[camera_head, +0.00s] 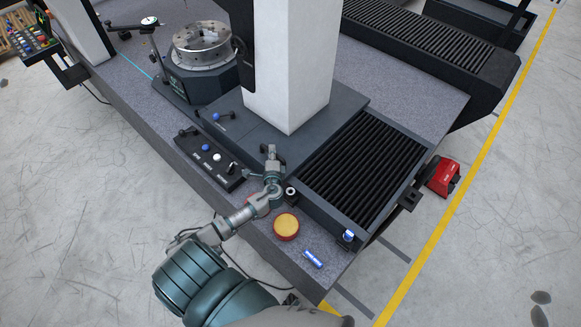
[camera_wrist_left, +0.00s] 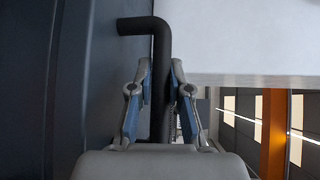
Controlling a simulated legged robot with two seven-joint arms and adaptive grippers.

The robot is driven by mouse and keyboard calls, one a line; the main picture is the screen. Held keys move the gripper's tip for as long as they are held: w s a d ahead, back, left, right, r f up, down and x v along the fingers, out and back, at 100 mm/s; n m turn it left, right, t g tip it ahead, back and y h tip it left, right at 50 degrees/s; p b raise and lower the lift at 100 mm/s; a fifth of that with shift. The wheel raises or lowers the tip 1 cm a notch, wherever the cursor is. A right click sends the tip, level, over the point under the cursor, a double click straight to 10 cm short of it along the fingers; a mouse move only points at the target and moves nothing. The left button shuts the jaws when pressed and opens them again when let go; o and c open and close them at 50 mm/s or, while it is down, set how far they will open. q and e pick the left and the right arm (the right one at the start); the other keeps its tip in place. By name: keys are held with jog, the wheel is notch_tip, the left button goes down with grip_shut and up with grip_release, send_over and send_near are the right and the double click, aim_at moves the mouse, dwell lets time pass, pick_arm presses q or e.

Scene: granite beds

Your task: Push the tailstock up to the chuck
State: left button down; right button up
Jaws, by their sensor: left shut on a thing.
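The chuck (camera_head: 203,45) is a silver ring with holes on a dark base, at the upper left in the head view. What looks like the tailstock is a tall white column (camera_head: 288,75) on a dark base plate (camera_head: 335,112), right of the chuck. The column's white side also shows in the left wrist view (camera_wrist_left: 250,35). My left gripper (camera_head: 271,152) is at the front edge of that base. In the left wrist view, its fingers (camera_wrist_left: 160,85) are closed around a black bent bar (camera_wrist_left: 160,45), a handle whose end turns left. My right gripper is out of view.
A panel with knobs (camera_head: 209,157) lies left of my gripper. A yellow-red button (camera_head: 286,226) and a blue-white item (camera_head: 313,259) lie on the granite front edge. Black ribbed bellows (camera_head: 365,165) fill the right. A red box (camera_head: 443,177) stands beyond the bed.

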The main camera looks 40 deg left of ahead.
aim_at(262, 148)
pick_arm(q)
jog(key=a, duration=0.2)
jog(key=a+f, duration=0.1)
jog(key=a, duration=0.1)
jog(key=shift+a+b, duration=0.1)
jog(key=shift+b, duration=0.2)
jog(key=shift+w+r, duration=0.1)
jog(key=shift+r, duration=0.1)
jog(key=shift+a+r, duration=0.1)
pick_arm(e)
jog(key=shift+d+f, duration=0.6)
pick_arm(q)
jog(key=c, duration=1.1)
grip_release()
jog(key=shift+a, duration=0.5)
jog(key=v, duration=1.1)
jog(key=shift+s+d, duration=0.15)
jog(key=shift+s, duration=0.15)
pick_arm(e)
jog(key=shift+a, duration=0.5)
